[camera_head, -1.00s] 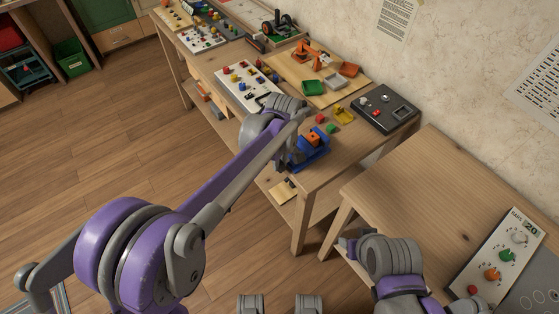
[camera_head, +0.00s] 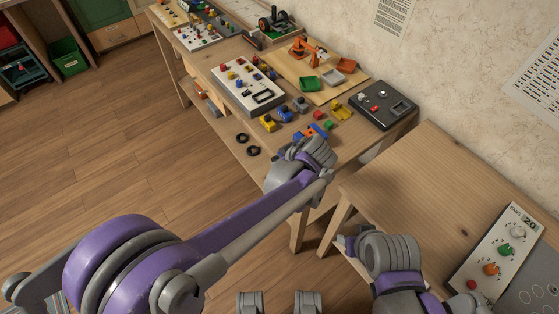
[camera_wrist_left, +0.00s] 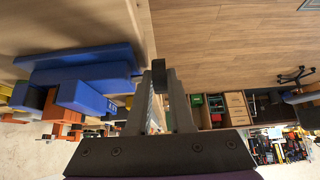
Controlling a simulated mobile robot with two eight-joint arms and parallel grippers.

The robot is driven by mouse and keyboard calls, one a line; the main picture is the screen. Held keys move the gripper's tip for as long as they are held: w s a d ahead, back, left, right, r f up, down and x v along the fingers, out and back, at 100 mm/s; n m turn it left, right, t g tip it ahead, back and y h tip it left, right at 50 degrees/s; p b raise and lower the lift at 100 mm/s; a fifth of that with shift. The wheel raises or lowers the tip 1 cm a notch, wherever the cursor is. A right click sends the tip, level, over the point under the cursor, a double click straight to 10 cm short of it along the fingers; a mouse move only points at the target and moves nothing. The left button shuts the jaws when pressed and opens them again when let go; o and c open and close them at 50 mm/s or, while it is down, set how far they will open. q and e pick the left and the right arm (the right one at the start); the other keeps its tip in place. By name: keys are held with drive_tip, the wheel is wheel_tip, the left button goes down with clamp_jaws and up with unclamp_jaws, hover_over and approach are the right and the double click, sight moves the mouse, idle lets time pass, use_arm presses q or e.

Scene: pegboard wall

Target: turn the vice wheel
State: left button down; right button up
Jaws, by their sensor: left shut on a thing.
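The blue vice with its orange part (camera_head: 314,131) stands near the front edge of the workbench, mostly hidden behind my left gripper in the head view. In the left wrist view its blue body (camera_wrist_left: 80,62) fills the left side, close beside the fingers. My left gripper (camera_wrist_left: 158,82) is shut on a small dark piece at the fingertips, at the vice's front side; this appears to be the vice wheel, which is mostly hidden. My right gripper (camera_head: 346,243) is low over the edge of the nearer table, away from the vice; its fingers are too small to read.
Small coloured blocks, a yellow holder (camera_head: 341,111) and a black control box (camera_head: 384,105) lie around the vice. A white peg panel (camera_head: 247,86) is farther left.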

idle(0.4)
use_arm(q)
drive_tip(key=c, duration=0.8)
unclamp_jaws()
drive_tip(key=p+v, duration=0.1)
drive_tip(key=v, duration=0.9)
drive_tip(key=shift+s+r, duration=0.25)
drive_tip(key=shift+r, duration=0.05)
drive_tip(key=shift+d+p, duration=0.1)
drive_tip(key=shift+p, duration=0.2)
